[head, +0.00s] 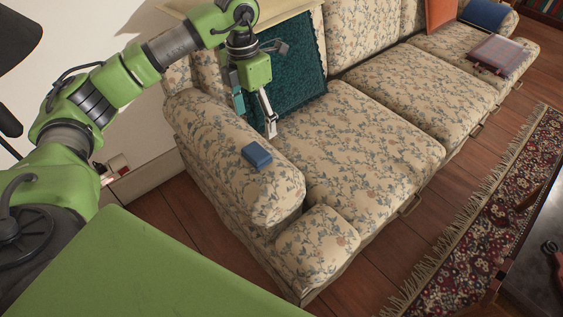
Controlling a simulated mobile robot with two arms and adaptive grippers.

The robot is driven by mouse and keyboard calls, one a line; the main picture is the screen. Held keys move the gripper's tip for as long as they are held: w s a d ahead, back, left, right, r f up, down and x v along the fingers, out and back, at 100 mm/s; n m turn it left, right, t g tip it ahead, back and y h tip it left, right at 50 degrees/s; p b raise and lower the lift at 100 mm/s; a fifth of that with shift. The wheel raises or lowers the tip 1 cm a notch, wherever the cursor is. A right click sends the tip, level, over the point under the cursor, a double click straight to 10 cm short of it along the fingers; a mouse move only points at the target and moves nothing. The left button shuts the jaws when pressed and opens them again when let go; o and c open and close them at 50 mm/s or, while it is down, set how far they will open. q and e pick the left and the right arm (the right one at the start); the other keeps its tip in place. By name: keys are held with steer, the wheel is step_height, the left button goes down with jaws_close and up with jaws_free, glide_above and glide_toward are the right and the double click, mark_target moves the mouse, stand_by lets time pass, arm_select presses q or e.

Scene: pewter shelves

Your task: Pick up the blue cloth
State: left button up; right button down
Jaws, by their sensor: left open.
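The blue cloth (257,155), a small folded block, lies on top of the near rolled arm of the floral sofa (345,140). My left gripper (257,122) points down, open and empty, above and behind the cloth, near the inner side of the sofa arm. The gap between its fingers and the sofa is hard to judge. The cloth is fully visible and apart from the fingers. My right gripper is out of view.
A dark teal cushion (296,70) leans on the sofa back just behind my left gripper. A fringed rug (480,220) and dark table (535,265) are at right.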

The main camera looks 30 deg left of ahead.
arm_select(q)
steer(key=a, duration=0.1)
steer(key=b, duration=0.1)
glide_above(256, 151)
steer(key=shift+y, duration=0.4)
steer(key=f, duration=0.6)
steer(key=shift+s+a+f, duration=0.25)
steer(key=shift+s+f, duration=0.1)
steer(key=shift+f, duration=0.05)
steer(key=f, duration=0.1)
steer(key=f+b, duration=0.1)
steer(key=f, duration=0.3)
steer(key=shift+w+d+f, duration=0.25)
steer(key=shift+w+d, duration=0.05)
steer(key=shift+f, duration=0.45)
steer(key=c, duration=1.2)
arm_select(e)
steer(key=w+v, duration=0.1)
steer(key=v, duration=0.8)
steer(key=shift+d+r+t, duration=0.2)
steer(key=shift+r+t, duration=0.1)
